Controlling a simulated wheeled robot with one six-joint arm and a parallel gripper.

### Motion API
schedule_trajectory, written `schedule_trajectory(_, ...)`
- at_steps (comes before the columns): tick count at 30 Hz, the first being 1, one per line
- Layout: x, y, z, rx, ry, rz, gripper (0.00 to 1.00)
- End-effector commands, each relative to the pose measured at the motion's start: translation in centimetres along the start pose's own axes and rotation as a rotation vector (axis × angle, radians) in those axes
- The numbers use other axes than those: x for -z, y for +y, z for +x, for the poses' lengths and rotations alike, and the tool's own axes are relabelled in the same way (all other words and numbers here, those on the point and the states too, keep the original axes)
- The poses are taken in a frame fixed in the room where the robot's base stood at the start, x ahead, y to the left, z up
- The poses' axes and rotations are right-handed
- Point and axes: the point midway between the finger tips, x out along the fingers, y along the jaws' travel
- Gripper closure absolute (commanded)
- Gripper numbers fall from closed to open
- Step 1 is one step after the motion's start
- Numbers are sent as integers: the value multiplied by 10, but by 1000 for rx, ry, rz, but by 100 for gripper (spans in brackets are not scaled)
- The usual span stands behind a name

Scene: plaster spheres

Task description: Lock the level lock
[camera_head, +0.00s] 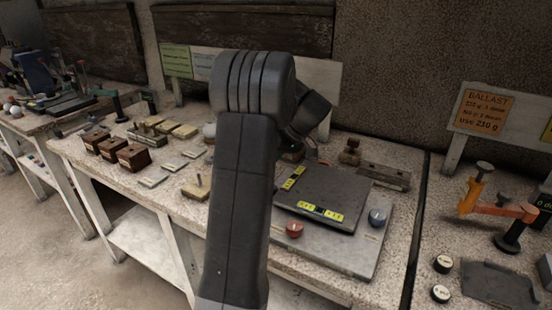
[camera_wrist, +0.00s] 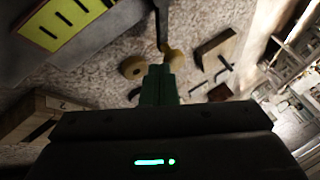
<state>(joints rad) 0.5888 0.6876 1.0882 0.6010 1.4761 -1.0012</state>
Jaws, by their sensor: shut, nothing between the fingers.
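In the head view a dark level plate (camera_head: 335,192) with yellow marked strips lies on a grey base (camera_head: 345,252). A red knob (camera_head: 294,230) sits at its front left and a blue-grey knob (camera_head: 377,217) at its right. I cannot tell which part is the lock. In the wrist view my gripper (camera_wrist: 160,72) is shut and empty, pointing at the speckled bench. A yellowish rod-like piece (camera_wrist: 175,60) shows just beyond the fingertips; contact cannot be told. A yellow marked strip (camera_wrist: 60,22) is at upper left. My arm hides the gripper in the head view.
Wooden blocks (camera_head: 133,156) and small flat pieces stand on the bench left of my arm. A metal bar (camera_head: 383,176) lies behind the plate. An orange-armed device (camera_head: 492,207) stands on the right bench. A round yellowish piece (camera_wrist: 132,67) lies left of my fingers.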

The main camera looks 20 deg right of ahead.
Motion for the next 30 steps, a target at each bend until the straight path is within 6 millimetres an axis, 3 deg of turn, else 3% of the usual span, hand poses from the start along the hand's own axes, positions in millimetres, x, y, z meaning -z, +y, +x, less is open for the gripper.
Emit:
schedule_trajectory(4, 2, -4, 2, 32, -32, -65, 100)
schedule_trajectory(30, 4, -10, 6, 28, -29, -57, 100)
